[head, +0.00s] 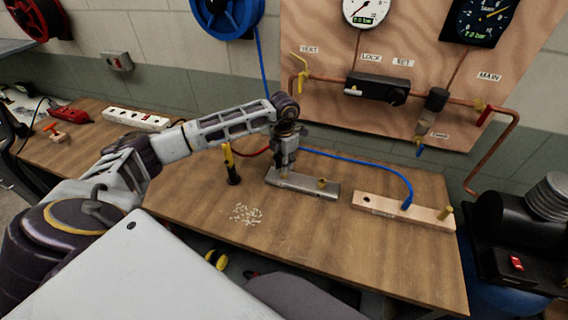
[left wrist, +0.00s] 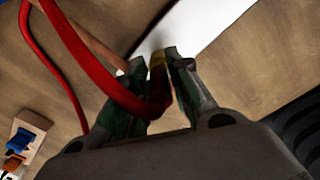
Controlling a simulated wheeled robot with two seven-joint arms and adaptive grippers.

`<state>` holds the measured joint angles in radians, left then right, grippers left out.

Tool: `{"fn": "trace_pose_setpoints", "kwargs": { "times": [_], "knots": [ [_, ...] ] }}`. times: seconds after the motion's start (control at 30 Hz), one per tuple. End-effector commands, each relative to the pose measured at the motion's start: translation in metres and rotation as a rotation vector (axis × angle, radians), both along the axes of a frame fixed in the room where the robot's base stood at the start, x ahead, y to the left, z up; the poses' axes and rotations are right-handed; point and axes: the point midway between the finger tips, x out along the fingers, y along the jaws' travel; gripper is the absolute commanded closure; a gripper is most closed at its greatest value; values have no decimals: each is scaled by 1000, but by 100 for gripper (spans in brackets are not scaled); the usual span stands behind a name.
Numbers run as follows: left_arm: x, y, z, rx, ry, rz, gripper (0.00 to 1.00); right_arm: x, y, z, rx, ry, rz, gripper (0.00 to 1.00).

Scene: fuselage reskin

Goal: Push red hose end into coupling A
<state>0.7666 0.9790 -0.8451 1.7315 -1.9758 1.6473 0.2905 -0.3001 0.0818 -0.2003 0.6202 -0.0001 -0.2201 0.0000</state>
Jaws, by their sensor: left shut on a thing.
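My left gripper (head: 284,170) points down over the left end of a grey metal block (head: 305,186) on the bench. The tip points at the pale block (left wrist: 195,25). I cannot tell whether it touches the block or enters a hole. No letter A is readable. My right gripper is not in view.
A wooden block (head: 385,208) to the right holds the blue hose end (head: 407,203). A yellow-and-black tool (head: 230,165) stands left of the grey block. Small white bits (head: 246,214) lie in front.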

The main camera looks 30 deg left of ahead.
Motion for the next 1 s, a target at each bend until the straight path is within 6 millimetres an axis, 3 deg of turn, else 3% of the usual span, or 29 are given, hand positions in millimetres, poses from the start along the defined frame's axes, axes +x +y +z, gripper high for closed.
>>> {"fn": "trace_pose_setpoints", "kwargs": {
  "times": [0.77, 0.8, 1.0],
  "knots": [
    [0, 0, -10, 0, 0, 0, 100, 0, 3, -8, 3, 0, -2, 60],
    [0, 0, -10, 0, 0, 0, 76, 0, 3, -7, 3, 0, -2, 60],
    [0, 0, -9, 0, 0, 0, 54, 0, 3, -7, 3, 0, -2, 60]
  ]
}}
